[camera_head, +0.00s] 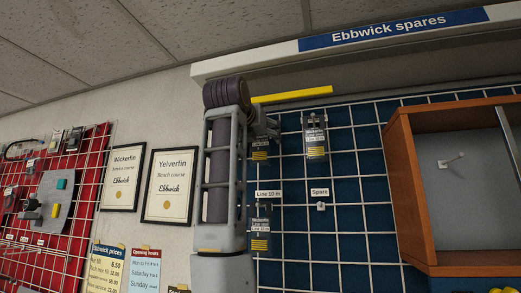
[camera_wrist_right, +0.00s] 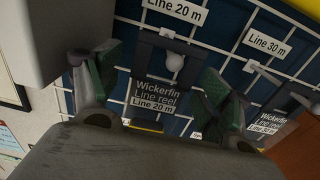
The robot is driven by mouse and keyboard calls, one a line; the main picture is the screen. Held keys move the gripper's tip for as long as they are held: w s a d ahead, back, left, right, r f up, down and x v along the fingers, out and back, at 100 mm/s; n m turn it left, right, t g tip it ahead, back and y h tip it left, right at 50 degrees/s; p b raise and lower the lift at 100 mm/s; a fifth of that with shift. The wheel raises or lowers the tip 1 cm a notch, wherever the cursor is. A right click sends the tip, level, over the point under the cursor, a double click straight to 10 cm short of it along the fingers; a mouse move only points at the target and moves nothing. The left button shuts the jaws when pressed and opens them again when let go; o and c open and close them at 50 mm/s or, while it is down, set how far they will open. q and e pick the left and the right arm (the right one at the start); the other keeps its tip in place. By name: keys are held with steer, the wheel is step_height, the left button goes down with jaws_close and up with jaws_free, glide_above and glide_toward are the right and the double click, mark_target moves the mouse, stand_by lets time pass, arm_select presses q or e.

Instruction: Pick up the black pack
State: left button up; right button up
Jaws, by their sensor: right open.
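A black pack (camera_wrist_right: 155,98) labelled "Wickerfin Line reel Line 20 m" hangs on the wire grid in the right wrist view. A pale round peg end shows at its top. My right gripper (camera_wrist_right: 158,80) is open, with its green-padded fingers on either side of the pack. I see no clear contact. In the head view my right gripper (camera_head: 266,124) is at the upper left of the grid, and a dark pack (camera_head: 260,149) shows just below it, partly covered. My left gripper is not in view.
Another dark pack (camera_head: 316,140) hangs to the right, and one (camera_head: 260,228) hangs lower. In the right wrist view a neighbouring pack (camera_wrist_right: 265,122) is close to the right finger. An orange-brown cabinet (camera_head: 405,185) stands at the right. An empty peg (camera_head: 321,206) has a "Spare" label.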

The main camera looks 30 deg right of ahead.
steer(key=c, duration=1.2)
steer(key=shift+o, duration=0.2)
steer(key=shift+s+r, duration=0.1)
steer(key=shift+r, duration=0.05)
steer(key=shift+r, duration=0.45)
